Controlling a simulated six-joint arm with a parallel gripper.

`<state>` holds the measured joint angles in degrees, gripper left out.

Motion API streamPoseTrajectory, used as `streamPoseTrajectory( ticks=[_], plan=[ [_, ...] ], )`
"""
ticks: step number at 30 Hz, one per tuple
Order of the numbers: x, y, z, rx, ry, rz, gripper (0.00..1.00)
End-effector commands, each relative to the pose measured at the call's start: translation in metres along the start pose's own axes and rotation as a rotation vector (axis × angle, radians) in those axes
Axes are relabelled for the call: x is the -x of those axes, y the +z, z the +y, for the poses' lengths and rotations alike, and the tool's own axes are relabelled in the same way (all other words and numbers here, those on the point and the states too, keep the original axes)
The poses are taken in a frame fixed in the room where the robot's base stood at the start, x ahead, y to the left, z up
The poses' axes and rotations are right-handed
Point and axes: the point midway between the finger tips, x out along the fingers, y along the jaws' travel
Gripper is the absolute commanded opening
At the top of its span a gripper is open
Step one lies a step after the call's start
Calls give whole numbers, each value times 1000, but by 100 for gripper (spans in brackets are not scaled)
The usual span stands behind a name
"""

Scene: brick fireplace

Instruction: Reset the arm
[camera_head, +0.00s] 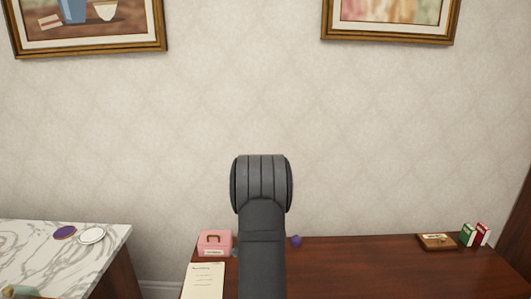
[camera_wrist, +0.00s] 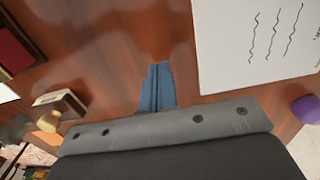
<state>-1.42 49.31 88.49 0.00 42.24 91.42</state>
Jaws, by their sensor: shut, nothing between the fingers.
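My gripper (camera_wrist: 158,85) shows in the wrist view with its two blue fingers pressed together and nothing between them. It is over the dark wooden desk (camera_wrist: 120,45), and its height above the desk is hard to tell. In the head view my arm rises in front of the desk (camera_head: 370,265), and the gripper itself cannot be seen there.
A white paper with wavy lines (camera_wrist: 260,45) and a purple object (camera_wrist: 307,108) lie right in the wrist view; a stamp-like object (camera_wrist: 55,112) lies left. The head view shows a pink box (camera_head: 214,243), a notepad (camera_head: 204,281), books (camera_head: 474,235) and a marble counter (camera_head: 60,262).

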Motion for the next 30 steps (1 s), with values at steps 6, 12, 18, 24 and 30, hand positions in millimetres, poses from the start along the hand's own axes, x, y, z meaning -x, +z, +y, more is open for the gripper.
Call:
streamPoseTrajectory(
  ticks=[6,12,18,24,30],
  plan=[
    [-12,-1,-22,0,-3,0,0],
    [-11,-1,-23,0,1,0,0],
    [-11,0,4,0,0,0,0],
    [-11,1,22,0,-1,0,0],
    [-11,1,24,0,0,0,0]
  ],
)
